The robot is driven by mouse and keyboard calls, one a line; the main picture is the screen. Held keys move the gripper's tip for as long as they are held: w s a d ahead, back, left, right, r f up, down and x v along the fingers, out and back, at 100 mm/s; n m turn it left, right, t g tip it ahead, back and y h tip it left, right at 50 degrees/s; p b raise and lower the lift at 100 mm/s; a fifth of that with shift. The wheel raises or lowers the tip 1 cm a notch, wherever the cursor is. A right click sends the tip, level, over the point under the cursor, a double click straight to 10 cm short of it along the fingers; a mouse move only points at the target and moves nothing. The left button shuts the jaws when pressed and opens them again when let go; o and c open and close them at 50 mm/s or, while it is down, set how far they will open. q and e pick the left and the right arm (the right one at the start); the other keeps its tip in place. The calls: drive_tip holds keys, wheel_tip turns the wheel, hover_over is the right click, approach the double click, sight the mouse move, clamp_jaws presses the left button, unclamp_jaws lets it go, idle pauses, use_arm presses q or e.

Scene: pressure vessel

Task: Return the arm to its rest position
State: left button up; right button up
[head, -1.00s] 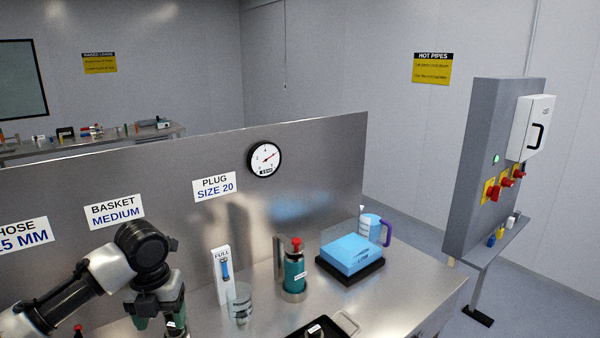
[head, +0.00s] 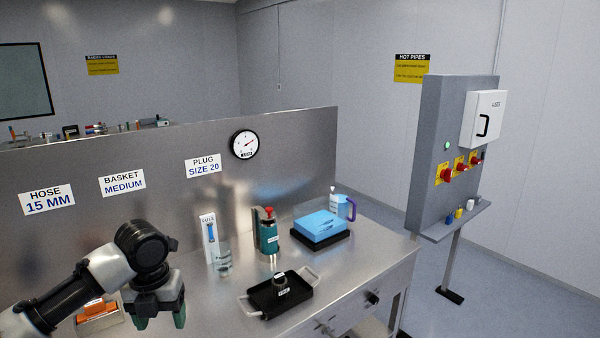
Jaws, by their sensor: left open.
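My left arm comes in from the lower left in the head view. Its left gripper (head: 160,318) points down over the left part of the steel bench (head: 220,310), with green-tipped fingers apart and nothing seen between them. An orange object (head: 97,309) on a light base sits left of the gripper, partly hidden by my arm. My right gripper is not in view.
On the bench are a black tray (head: 262,305) with handles, a green device with a red top (head: 266,236), a glass beaker (head: 222,260) and a blue box (head: 321,225). A splash panel (head: 290,160) stands behind. A grey control cabinet (head: 437,150) stands right.

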use_arm(q)
drive_tip(key=w+d+f+n+t+h+b, duration=0.15)
drive_tip(key=f+n, duration=0.35)
drive_tip(key=f, duration=0.5)
drive_tip(key=w+f+n+t+b, duration=0.15)
drive_tip(key=f+n, duration=0.35)
drive_tip(key=f, duration=0.5)
drive_tip(key=s+a+f+n+b, duration=0.1)
drive_tip(key=s+f+n, duration=0.3)
drive_tip(key=f, duration=0.8)
drive_tip(key=s+f+n+b, duration=0.2)
drive_tip(key=f+n, duration=0.3)
drive_tip(key=f, duration=0.6)
drive_tip(key=s+f+n+y+b, duration=0.15)
drive_tip(key=s+f+n, duration=0.55)
drive_tip(key=s+f, duration=1.1)
drive_tip(key=s+d+f+n+g+b, duration=0.1)
drive_tip(key=s+f+n, duration=0.2)
drive_tip(key=s, duration=0.9)
drive_tip(key=s+d+f+n+g+b, duration=0.1)
drive_tip(key=s+f+n, duration=0.2)
drive_tip(key=s, duration=1)
wheel_tip(320, 180, down, 3)
drive_tip(key=shift+r, duration=0.1)
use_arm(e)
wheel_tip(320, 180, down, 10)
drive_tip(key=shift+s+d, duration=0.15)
